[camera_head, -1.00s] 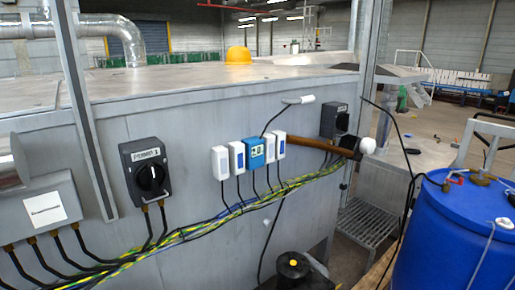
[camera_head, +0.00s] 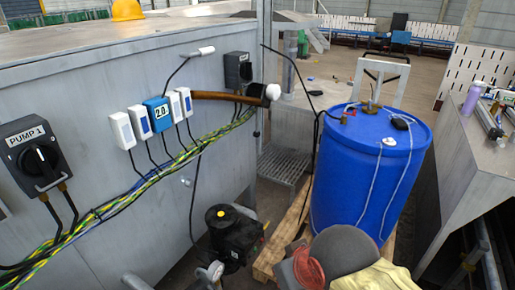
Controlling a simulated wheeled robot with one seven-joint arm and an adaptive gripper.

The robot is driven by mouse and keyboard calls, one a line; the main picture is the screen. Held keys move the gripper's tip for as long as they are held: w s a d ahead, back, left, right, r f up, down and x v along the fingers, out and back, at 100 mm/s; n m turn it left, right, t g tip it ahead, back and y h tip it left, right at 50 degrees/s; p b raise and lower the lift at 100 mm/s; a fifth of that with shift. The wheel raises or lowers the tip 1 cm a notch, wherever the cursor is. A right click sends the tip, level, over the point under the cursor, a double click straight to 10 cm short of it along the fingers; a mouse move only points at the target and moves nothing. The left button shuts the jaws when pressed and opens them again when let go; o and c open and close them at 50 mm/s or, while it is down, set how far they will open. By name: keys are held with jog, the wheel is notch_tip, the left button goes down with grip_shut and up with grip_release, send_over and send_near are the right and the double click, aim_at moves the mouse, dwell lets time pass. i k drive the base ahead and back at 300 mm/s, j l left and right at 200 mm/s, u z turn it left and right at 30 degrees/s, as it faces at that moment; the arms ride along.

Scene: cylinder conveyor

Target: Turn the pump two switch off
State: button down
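A dark switch box (camera_head: 238,70) is on the grey panel wall, near its right end, above and behind a brown pipe. Its label is too small to read, and I cannot tell its knob position. A larger black rotary switch labelled PUMP 1 (camera_head: 36,156) is on the same wall at the far left. Its knob faces me. My gripper is not in view, so whether it is open or shut does not show.
A brown pipe (camera_head: 215,96) with a white end juts out below the dark box. Several white and blue modules (camera_head: 122,130) and cables line the wall. A black pump-like unit (camera_head: 233,235) stands below. A blue drum (camera_head: 360,175) stands on a wooden pallet (camera_head: 285,240) at right.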

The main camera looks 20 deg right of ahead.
aim_at(247, 69)
jog(key=i+l+z, duration=0.1)
jog(key=i+l, duration=0.15)
jog(key=i, duration=0.2)
jog(key=i+l, duration=0.2)
jog(key=i, duration=0.25)
jog(key=i+l+z, duration=0.15)
jog(key=i, duration=0.35)
